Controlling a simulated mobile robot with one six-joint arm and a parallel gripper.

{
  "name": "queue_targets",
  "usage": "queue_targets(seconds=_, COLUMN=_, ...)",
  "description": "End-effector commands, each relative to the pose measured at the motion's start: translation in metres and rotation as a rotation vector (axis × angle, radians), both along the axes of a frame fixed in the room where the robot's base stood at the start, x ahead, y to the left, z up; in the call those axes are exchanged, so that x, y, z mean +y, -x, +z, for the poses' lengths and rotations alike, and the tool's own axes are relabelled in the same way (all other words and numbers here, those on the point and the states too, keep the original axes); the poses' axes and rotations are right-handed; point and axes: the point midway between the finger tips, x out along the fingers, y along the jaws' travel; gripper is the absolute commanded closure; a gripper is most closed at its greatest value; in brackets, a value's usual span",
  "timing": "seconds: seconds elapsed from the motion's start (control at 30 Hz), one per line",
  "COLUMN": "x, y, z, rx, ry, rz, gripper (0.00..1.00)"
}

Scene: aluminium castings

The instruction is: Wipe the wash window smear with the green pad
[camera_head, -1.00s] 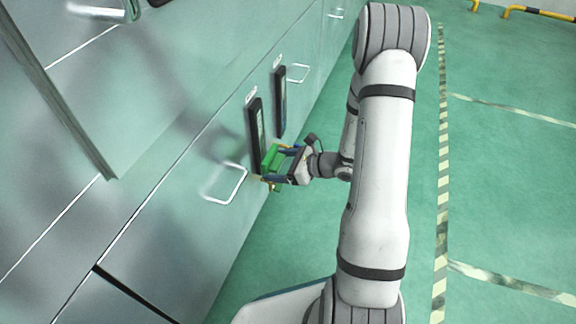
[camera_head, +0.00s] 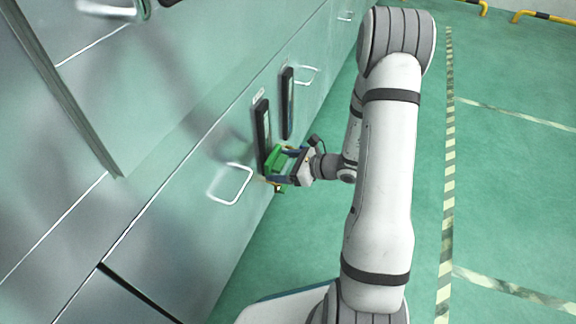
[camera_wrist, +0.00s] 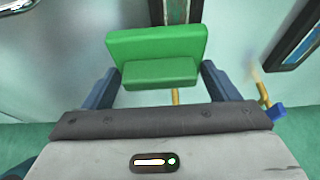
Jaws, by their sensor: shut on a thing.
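My gripper (camera_head: 283,171) is shut on the green pad (camera_head: 275,158), in front of the pale cabinet face. In the wrist view the green pad (camera_wrist: 158,57) sits between the two blue-grey fingers, its broad face toward the cabinet. The dark-framed wash window (camera_head: 263,135) stands upright just beyond the pad, and its lower part is hidden by the pad. In the wrist view part of the window (camera_wrist: 176,12) shows above the pad. I cannot make out a smear on the visible glass, nor tell whether the pad touches it.
A second dark-framed window (camera_head: 287,103) is farther along the cabinet, also at right in the wrist view (camera_wrist: 292,38). A white handle (camera_head: 230,184) juts out left of the pad. A brass valve with a blue lever (camera_wrist: 270,105) is close to the right finger.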

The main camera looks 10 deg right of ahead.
Motion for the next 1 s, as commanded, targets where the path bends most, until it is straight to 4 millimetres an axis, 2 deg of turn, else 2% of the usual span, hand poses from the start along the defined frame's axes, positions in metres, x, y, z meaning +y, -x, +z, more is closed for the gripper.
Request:
queue_targets(seconds=0.6, x=0.009, y=-0.007, z=0.000, rx=0.000, ry=0.000, rz=0.001, gripper=0.37)
queue_targets(seconds=1.0, x=-0.011, y=-0.032, z=0.000, rx=-0.001, ry=0.001, rz=0.002, gripper=0.37)
